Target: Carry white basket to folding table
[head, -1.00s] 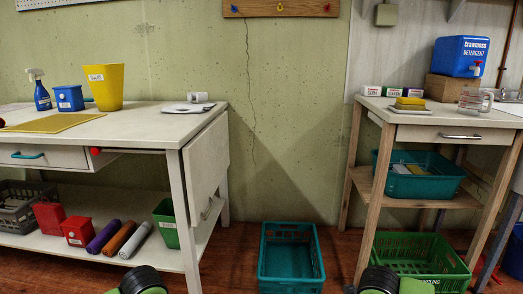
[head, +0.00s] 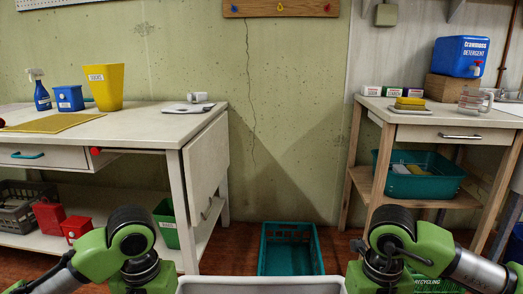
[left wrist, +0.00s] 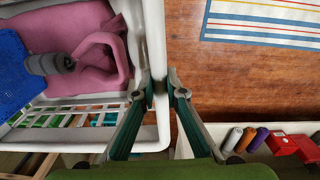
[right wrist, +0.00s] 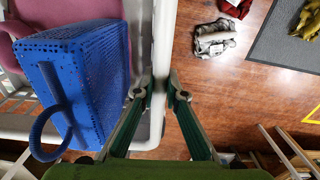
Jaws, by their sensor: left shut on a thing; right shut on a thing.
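The white basket (head: 260,285) shows at the bottom edge of the head view, between my two arms. In the left wrist view my left gripper (left wrist: 164,86) is shut on its rim (left wrist: 153,40). In the right wrist view my right gripper (right wrist: 157,86) is shut on its rim (right wrist: 163,35). The basket holds a pink cloth (left wrist: 70,30), a blue perforated box with a handle (right wrist: 88,80) and a grey roll-shaped thing (left wrist: 48,64). A white table with a hanging side leaf (head: 207,165) stands at left; I cannot tell whether it is the folding table.
A teal crate (head: 290,250) is on the floor ahead. A wooden bench (head: 440,115) stands at right. Yellow bin (head: 103,86), spray bottle (head: 40,92) and blue box (head: 69,98) occupy the white table's left part. A striped rug (left wrist: 265,20) and crumpled cloths (right wrist: 215,38) lie on the floor.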

